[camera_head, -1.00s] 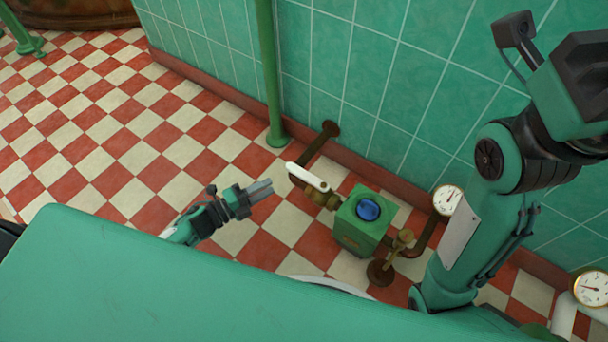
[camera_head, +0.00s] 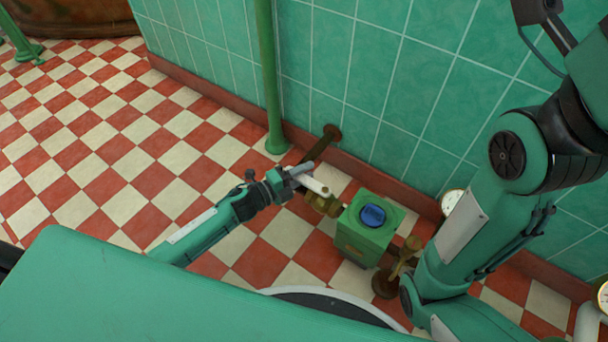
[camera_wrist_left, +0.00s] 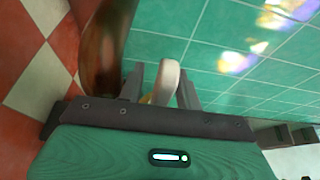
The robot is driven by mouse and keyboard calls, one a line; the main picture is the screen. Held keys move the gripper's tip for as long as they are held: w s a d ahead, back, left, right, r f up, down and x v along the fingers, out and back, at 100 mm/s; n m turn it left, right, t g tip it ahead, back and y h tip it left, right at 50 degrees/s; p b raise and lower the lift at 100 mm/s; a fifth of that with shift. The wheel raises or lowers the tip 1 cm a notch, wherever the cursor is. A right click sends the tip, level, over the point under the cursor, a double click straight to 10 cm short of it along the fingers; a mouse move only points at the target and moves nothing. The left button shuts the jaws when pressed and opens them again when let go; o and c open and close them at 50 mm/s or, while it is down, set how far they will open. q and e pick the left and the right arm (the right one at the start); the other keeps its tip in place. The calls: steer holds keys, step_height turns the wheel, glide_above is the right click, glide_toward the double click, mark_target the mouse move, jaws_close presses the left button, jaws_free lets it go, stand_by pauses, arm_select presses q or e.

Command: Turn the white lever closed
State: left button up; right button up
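The white lever (camera_head: 316,187) sits on a brass valve (camera_head: 324,205) beside a green box with a blue round top (camera_head: 369,222). My left gripper (camera_head: 301,175) is at the lever's free end in the head view, and its fingers partly cover it. In the left wrist view the rounded lever end (camera_wrist_left: 167,82) stands between the two fingers (camera_wrist_left: 160,90), with gaps visible beside it. The left gripper is open around the lever. My right arm fills the right side of the head view, and its gripper is out of the picture.
A brown pipe (camera_head: 329,134) runs from the green tiled wall, and it looms close beside the fingers in the left wrist view (camera_wrist_left: 103,45). A green post (camera_head: 270,80) stands behind. A gauge (camera_head: 451,202) is partly hidden by my right arm. Checkered floor (camera_head: 110,150) at left is clear.

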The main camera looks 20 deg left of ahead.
arm_select(q)
jaws_close()
